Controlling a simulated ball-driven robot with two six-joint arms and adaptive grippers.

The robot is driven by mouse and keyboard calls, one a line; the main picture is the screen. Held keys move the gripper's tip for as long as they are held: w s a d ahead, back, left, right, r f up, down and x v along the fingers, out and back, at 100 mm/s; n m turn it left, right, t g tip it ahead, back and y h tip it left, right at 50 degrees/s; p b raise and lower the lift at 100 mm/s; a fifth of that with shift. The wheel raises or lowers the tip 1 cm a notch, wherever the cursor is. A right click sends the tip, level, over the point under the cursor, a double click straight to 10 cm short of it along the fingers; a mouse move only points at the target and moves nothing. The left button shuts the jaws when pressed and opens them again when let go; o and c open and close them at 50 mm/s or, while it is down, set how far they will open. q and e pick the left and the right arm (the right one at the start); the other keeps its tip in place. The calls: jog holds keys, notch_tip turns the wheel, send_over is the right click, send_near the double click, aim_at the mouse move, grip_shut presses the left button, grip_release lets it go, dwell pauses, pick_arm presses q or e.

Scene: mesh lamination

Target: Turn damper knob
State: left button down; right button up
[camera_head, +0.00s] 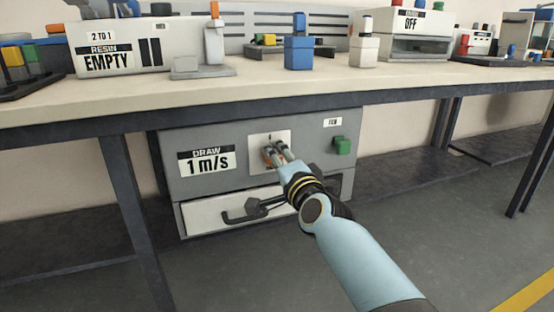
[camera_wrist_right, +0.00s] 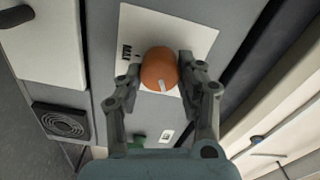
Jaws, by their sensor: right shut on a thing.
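The damper knob (camera_wrist_right: 157,66) is orange and round with a pale pointer mark. It sits on a white plate (camera_wrist_right: 190,38) on the grey cabinet under the bench; the plate also shows in the head view (camera_head: 284,137). My right gripper (camera_wrist_right: 159,75) has its two fingers on either side of the knob, closed on it. In the head view my right gripper (camera_head: 275,155) reaches the plate from the lower right and hides most of the knob. My left gripper is not in view.
The cabinet front (camera_head: 230,140) carries a "DRAW 1 m/s" sign (camera_head: 206,161), a green block (camera_head: 342,145) at right and a drawer with a dark handle (camera_head: 246,211) below. The bench top (camera_head: 330,82) overhangs it, bearing several devices. Floor to the right is clear.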

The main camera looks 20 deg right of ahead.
jog(key=o, duration=1.2)
jog(key=shift+c, duration=0.2)
jog(key=s, duration=1.2)
jog(key=shift+d, duration=0.25)
